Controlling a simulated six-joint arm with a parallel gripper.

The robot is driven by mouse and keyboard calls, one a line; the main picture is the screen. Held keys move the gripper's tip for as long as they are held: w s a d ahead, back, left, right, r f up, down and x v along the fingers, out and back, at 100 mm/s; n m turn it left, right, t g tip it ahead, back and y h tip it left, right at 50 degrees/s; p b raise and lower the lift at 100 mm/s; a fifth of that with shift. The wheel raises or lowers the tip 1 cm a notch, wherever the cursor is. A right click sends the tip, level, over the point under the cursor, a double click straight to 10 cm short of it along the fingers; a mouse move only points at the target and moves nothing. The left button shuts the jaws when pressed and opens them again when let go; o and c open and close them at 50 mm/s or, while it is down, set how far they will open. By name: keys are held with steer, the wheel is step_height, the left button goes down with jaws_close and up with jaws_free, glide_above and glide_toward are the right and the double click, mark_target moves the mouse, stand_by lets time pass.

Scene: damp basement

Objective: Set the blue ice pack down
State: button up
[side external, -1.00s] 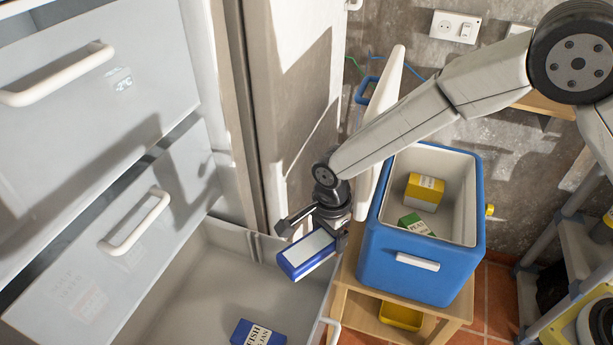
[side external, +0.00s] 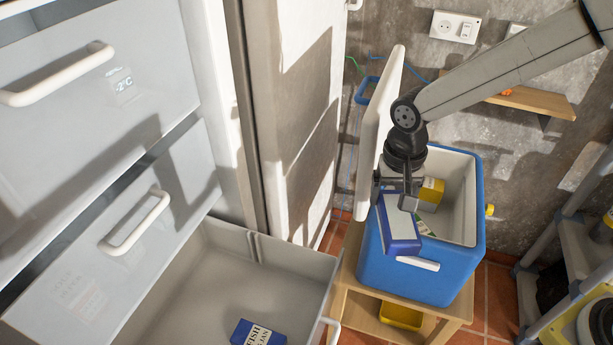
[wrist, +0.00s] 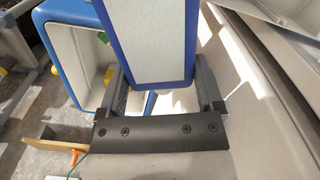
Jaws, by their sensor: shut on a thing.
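The blue ice pack (side external: 398,226), a flat blue block with a pale face, is held by my gripper (side external: 400,198) at the near left rim of the blue cooler (side external: 415,276). In the side view it overlaps the cooler's front wall; I cannot tell how high above the rim it hangs. In the wrist view the ice pack (wrist: 155,45) fills the middle, between the two fingers of my gripper (wrist: 165,88). The cooler's white interior shows beside it in the wrist view (wrist: 68,50). Inside the cooler, a yellow box (side external: 431,191) and part of a green box (side external: 428,207) are visible.
The open freezer drawer (side external: 215,285) at lower left holds a blue box labelled FISH (side external: 258,333). The cooler's raised white lid (side external: 380,130) stands at its left. A wooden stand (side external: 345,300) carries the cooler. A shelf rack (side external: 560,265) is on the right.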

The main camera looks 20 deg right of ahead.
steer(key=w+d+f+n, duration=0.2)
steer(key=d+f+n, duration=0.1)
steer(key=d, duration=1.1)
steer(key=m, duration=3)
glide_above(430, 227)
steer(key=s+a, duration=0.2)
steer(key=a, duration=0.1)
step_height(430, 227, down, 12)
steer(key=shift+w+d, duration=0.15)
steer(key=shift+n, duration=0.3)
step_height(430, 227, down, 14)
steer(key=shift+f, duration=1.95)
